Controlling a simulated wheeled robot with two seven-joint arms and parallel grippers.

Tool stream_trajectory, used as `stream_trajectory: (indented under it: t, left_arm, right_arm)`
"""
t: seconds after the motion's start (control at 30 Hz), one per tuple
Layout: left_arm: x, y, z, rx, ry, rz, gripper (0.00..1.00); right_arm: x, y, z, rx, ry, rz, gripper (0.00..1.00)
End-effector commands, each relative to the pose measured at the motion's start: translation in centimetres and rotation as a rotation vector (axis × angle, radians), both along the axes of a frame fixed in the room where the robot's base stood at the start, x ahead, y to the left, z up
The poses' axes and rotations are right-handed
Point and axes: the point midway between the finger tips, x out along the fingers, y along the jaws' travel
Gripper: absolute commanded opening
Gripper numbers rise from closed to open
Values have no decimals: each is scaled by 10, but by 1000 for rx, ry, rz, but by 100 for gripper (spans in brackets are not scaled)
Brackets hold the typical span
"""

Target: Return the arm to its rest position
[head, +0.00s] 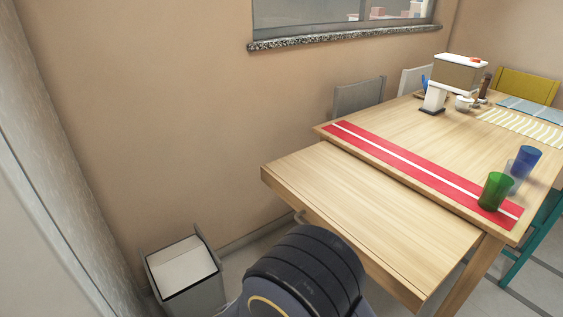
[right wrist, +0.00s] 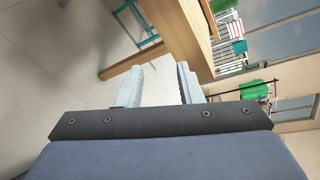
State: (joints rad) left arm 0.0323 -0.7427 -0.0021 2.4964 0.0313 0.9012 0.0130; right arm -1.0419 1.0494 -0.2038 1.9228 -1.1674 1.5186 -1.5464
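My right gripper (right wrist: 160,86) shows in the right wrist view. Its two pale fingers are apart with nothing between them, and bare floor and a table edge lie beyond. In the head view a dark rounded part of my own arm (head: 305,272) shows at the bottom, in front of the table's near end. No gripper shows in the head view. My left gripper is in neither view.
A wooden table (head: 375,215) with a red runner (head: 420,171), a green cup (head: 495,190) and a blue cup (head: 526,160) fills the right. A grey bin (head: 190,290) stands on the floor by the wall. Chairs stand around the table, including a grey one (head: 358,97).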

Motion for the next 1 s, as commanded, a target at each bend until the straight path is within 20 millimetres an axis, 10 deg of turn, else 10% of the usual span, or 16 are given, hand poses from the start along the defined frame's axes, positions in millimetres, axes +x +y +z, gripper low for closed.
stream_trajectory:
  t: [0.4,0.9,0.93,1.0]
  left_arm:
    - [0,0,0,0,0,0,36]
    - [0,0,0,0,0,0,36]
    - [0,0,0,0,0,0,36]
    - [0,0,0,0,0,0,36]
  right_arm:
    - [-77,-117,26,920,-414,-1065,33]
    - [-149,-134,73,1521,-1182,-2470,33]
    - [-150,-134,75,-1484,1173,2442,33]
    - [-153,-134,81,-1384,1133,2346,33]
